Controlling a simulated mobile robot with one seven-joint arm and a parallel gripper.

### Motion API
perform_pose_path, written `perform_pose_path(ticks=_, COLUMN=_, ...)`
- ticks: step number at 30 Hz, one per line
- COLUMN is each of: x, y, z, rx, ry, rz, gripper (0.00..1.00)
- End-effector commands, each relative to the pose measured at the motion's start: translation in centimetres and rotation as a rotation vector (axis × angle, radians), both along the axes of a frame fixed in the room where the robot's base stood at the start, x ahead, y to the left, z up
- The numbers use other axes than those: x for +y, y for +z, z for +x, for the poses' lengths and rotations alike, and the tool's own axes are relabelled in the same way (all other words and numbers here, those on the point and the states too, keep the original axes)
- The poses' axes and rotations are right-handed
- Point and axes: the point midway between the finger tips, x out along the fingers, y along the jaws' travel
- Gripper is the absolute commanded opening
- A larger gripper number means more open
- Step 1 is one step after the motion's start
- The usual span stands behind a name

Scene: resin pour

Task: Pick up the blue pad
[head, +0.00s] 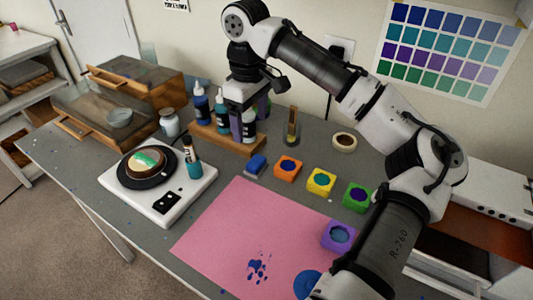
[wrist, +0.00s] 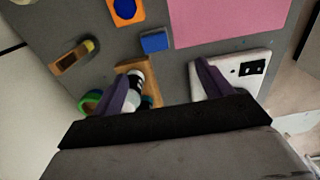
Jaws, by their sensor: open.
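The blue pad (head: 256,166) is a small blue block lying on the grey table, just beyond the far edge of the pink sheet and left of the orange block. In the wrist view the blue pad (wrist: 155,42) lies ahead of the fingers, beside the pink sheet. My gripper (head: 250,124) points down over the wooden bottle rack, behind the blue pad and above it. In the wrist view my gripper (wrist: 164,73) has its two purple fingers wide apart, with nothing held between them. The pad is apart from the fingers and in full view.
The wooden rack (head: 230,140) with bottles stands under my gripper. An orange block (head: 288,168) sits close right of the pad, then yellow (head: 321,181) and green (head: 357,197) blocks. A teal bottle (head: 193,162) and white scale (head: 190,191) stand left. The pink sheet (head: 235,215) is mostly clear.

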Motion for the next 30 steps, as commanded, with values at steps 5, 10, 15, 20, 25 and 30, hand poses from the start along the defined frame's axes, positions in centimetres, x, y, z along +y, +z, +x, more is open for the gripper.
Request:
perform_pose_path(ticks=5, x=0.0, y=-1.2, z=0.0, rx=0.001, ry=0.001, rz=-0.001, gripper=0.78)
perform_pose_path(ticks=10, x=-0.1, y=-4.5, z=0.0, rx=0.002, ry=0.000, rz=-0.002, gripper=0.78)
perform_pose_path(ticks=15, x=-0.1, y=-7.4, z=0.0, rx=0.000, ry=0.000, rz=0.000, gripper=0.78)
perform_pose_path(ticks=20, x=0.0, y=-8.6, z=0.0, rx=-0.001, ry=0.001, rz=0.001, gripper=0.78)
perform_pose_path(ticks=25, x=-0.4, y=-9.9, z=0.2, rx=0.001, ry=0.001, rz=-0.002, gripper=0.78)
perform_pose_path(ticks=30, x=-0.7, y=-12.4, z=0.4, rx=0.002, ry=0.000, rz=-0.001, gripper=0.78)
